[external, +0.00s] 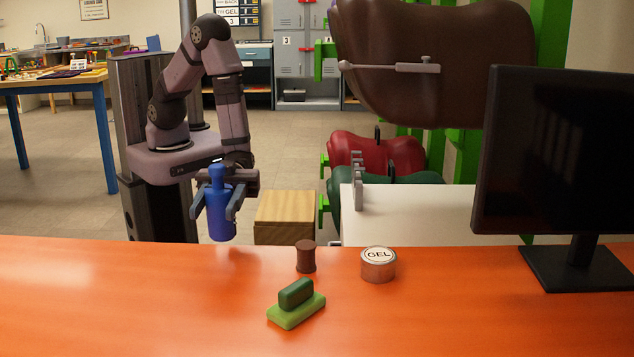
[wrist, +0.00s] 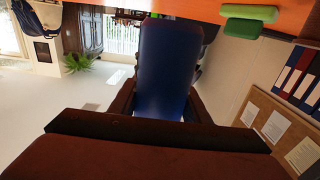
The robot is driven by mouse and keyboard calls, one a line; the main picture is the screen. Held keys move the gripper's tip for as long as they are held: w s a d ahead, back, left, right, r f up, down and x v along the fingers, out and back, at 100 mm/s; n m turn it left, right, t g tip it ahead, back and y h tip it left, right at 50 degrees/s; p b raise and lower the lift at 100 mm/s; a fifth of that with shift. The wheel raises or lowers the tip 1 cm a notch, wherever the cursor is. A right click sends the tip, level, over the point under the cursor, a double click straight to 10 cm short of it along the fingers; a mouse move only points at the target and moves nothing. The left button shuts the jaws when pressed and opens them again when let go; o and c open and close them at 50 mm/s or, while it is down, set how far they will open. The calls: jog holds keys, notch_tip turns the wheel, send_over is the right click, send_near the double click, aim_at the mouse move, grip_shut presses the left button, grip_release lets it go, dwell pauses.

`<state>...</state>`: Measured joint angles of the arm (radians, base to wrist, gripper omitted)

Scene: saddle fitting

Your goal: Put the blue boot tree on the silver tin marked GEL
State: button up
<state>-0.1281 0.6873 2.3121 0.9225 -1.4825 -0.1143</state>
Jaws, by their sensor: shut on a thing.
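The blue boot tree (external: 220,213) is upright in my gripper (external: 218,210), its bottom close to the far edge of the orange table; I cannot tell if it touches the table. My gripper is shut on it, one finger on each side. In the wrist view the boot tree (wrist: 165,70) fills the space between the fingers. The silver tin marked GEL (external: 378,265) stands on the table to the right, apart from my gripper, with its lid up and nothing on it. The tin cannot be made out in the wrist view.
On the orange table (external: 120,310), a brown spool (external: 306,257) stands just left of the tin. A dark green block on a light green block (external: 297,305) lies nearer. A black monitor (external: 560,150) stands at the right. The table's left part is clear.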

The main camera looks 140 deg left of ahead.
jog(key=w+a+r+n+t+y+b, duration=0.25)
jog(key=w+a+r, duration=0.35)
jog(key=w+a, duration=0.45)
jog(key=w+a+r+n+t+y+b, duration=0.3)
jog(key=w+a+r, duration=0.4)
jog(key=w, duration=0.6)
jog(key=w+a+f+y, duration=0.1)
jog(key=a+f+y, duration=0.2)
jog(key=f, duration=0.7)
jog(key=shift+w+a+f+n+g+p, duration=0.2)
jog(key=shift+w+a+n+g+p, duration=0.1)
jog(key=shift+w+n+g, duration=0.1)
jog(key=shift+f, duration=0.1)
jog(key=shift+f, duration=1.75)
